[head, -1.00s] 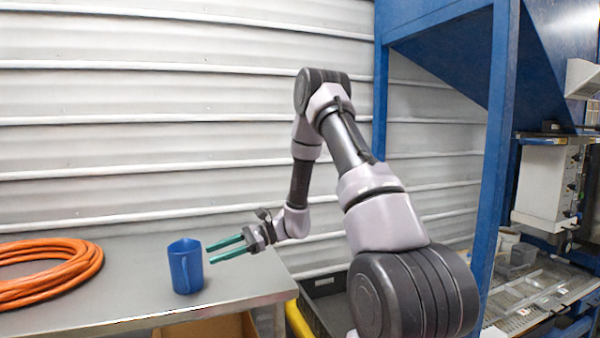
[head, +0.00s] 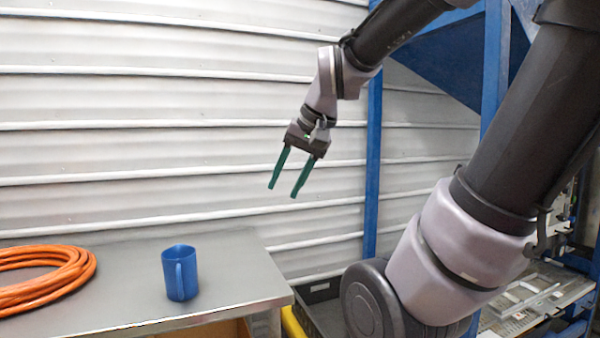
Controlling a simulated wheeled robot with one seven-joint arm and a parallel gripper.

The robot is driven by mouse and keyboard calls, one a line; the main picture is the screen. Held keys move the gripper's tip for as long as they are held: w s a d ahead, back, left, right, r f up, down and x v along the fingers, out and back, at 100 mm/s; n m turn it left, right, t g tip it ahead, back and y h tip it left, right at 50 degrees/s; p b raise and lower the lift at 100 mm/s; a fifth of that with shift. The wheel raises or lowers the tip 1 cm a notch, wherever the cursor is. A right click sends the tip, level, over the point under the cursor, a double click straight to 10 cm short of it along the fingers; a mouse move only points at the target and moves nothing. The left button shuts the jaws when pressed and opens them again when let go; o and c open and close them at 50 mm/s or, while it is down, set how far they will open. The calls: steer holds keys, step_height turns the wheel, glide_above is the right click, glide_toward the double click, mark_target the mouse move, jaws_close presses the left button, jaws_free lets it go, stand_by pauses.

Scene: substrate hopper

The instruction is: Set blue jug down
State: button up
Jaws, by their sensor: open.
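The blue jug (head: 180,274) stands upright on the grey metal table (head: 235,262), towards its right end, with its handle facing the camera. My gripper (head: 282,193) has two green fingers, spread apart and empty. It hangs in the air up and to the right of the jug, clear of it, with its fingers pointing down and slightly left.
A coiled orange hose (head: 60,275) lies on the table left of the jug. A blue steel frame (head: 374,180) stands to the right, and a dark crate (head: 322,302) sits low beside the table. A white corrugated wall (head: 150,120) is behind.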

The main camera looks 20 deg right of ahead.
steer(key=shift+s+d+r+t+h, duration=0.5)
steer(key=shift+s+d+r+t, duration=0.5)
steer(key=shift+d, duration=0.1)
